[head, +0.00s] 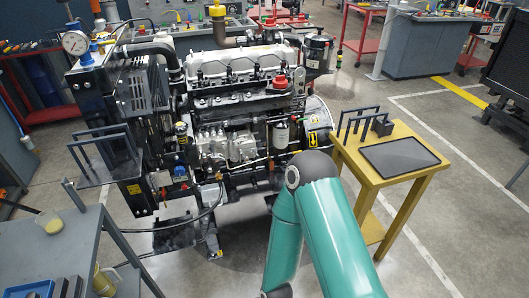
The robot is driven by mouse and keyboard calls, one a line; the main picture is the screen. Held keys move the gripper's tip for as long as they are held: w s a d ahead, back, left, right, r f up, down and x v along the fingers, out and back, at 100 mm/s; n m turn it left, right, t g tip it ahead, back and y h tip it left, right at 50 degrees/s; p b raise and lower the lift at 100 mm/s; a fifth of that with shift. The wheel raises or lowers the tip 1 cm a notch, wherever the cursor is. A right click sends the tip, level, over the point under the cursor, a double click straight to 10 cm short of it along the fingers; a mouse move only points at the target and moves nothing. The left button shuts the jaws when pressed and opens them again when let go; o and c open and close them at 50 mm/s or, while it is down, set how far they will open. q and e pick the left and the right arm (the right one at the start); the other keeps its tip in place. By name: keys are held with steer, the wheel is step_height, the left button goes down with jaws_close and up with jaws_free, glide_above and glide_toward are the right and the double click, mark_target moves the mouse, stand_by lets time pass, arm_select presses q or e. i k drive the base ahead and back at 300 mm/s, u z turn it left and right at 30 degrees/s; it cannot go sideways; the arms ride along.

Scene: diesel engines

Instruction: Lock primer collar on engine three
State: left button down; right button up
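A diesel engine (245,75) stands in the middle of the head view on a dark stand, with a radiator and gauge panel at its left end. I cannot read an engine number. A teal arm of mine bends in front of the engine. Neither gripper shows.
A yellow table (420,178) with a black mat (400,157) and a dark rack (358,125) stands right of the engine. A grey bench (70,250) with a blue tray is at the lower left. Open floor lies between them. A hose hangs low before the stand.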

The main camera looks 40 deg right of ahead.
mark_target(214, 158)
steer(key=z, duration=0.3)
steer(key=k, duration=0.8)
steer(key=z, duration=0.4)
steer(key=i, duration=1.3)
steer(key=z, duration=0.35)
steer(key=i, duration=0.7)
steer(key=z, duration=0.1)
